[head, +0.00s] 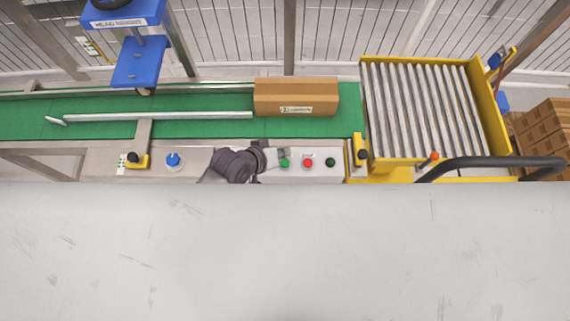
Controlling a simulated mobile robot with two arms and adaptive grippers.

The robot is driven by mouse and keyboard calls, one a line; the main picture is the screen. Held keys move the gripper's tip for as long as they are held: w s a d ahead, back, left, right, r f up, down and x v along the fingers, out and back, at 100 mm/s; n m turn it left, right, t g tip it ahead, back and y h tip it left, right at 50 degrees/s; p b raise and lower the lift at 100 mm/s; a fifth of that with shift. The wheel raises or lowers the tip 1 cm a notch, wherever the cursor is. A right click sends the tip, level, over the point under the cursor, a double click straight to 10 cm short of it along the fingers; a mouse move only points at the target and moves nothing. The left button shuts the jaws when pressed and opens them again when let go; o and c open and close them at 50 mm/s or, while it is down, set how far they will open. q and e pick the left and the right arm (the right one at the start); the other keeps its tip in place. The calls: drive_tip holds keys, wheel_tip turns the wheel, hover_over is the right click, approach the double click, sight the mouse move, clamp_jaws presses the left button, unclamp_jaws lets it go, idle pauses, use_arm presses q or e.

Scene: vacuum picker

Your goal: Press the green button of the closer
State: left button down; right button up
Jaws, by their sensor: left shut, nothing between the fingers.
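A pale control panel (318,176) stands at the front edge of the conveyor. It carries a bright green button (285,163), a red button (308,163) to its right and a dark green button (330,162) further right. My left gripper (281,154) is shut and empty at the left end of this panel. Its fingertips are right at the bright green button, just behind it in the picture; I cannot tell whether they touch it. My right gripper is not in view.
A cardboard box (296,96) sits on the green conveyor belt (200,104). A blue knob (173,160) and a yellow switch box (138,161) lie left of my arm. A yellow roller cart (494,130) with a dark handle (490,162) stands at the right.

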sight(283, 163)
use_arm(q)
wheel_tip(283, 163, down, 5)
drive_tip(key=b, duration=0.2)
drive_tip(key=shift+r+b, duration=0.15)
drive_tip(key=shift+b, duration=0.25)
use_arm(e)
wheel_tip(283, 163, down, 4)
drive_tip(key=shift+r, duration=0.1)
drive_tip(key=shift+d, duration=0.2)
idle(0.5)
use_arm(q)
drive_tip(key=shift+f, duration=0.4)
